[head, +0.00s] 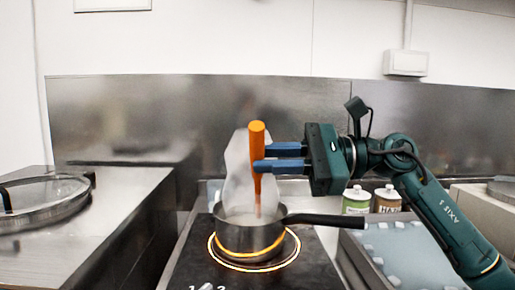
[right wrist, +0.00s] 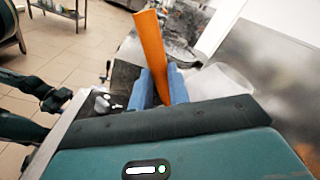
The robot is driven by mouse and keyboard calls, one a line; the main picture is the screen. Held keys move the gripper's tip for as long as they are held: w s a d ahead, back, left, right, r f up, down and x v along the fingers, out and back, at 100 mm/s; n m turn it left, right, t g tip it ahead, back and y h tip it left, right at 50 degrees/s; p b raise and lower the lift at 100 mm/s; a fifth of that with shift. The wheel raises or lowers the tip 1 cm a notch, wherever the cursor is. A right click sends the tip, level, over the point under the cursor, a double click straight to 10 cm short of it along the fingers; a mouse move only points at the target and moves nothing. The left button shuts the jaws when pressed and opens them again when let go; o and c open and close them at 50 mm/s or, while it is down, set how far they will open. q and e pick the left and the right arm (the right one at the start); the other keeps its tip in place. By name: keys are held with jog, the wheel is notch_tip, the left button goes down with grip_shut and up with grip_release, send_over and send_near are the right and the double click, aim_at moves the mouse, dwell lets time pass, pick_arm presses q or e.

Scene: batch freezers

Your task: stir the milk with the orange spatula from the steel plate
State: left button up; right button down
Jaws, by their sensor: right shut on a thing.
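The orange spatula (head: 257,135) stands nearly upright, its lower end down inside the pot (head: 249,238). My right gripper (head: 262,158) is shut on its handle from the right. The handle also shows between the blue fingers in the right wrist view (right wrist: 151,45). The milk (head: 243,218) shows as a pale surface in the pot; the spatula's lower tip is hidden in it or behind the rim. The pot sits on a hob (head: 285,256) with a glowing ring.
The pot's black handle (head: 325,219) points right. Two bottles, one green (head: 356,200) and one brown (head: 387,199), stand behind a tray (head: 385,240) at the right. A translucent whitish piece (head: 237,170) rises behind the spatula. A glass lid (head: 45,198) lies on the left counter.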

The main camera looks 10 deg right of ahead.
pick_arm(q)
jog(key=shift+a+f, duration=0.1)
jog(key=shift+f, duration=0.6)
pick_arm(e)
jog(key=a+f, duration=0.1)
jog(key=f, duration=0.2)
jog(key=shift+s+a+g, duration=0.1)
jog(key=shift+a+g, duration=0.25)
jog(key=shift+g, duration=0.05)
pick_arm(q)
jog(key=r+p, duration=0.3)
jog(key=w+d+r+p, duration=0.1)
jog(key=p, duration=0.1)
jog(key=shift+r, duration=0.35)
pick_arm(e)
jog(key=s+r, duration=0.3)
jog(key=r, duration=0.4)
jog(key=shift+s+d+r+y, duration=0.25)
jog(key=shift+d+r+y, duration=0.05)
jog(key=shift+r, duration=0.1)
jog(key=shift+f, duration=0.1)
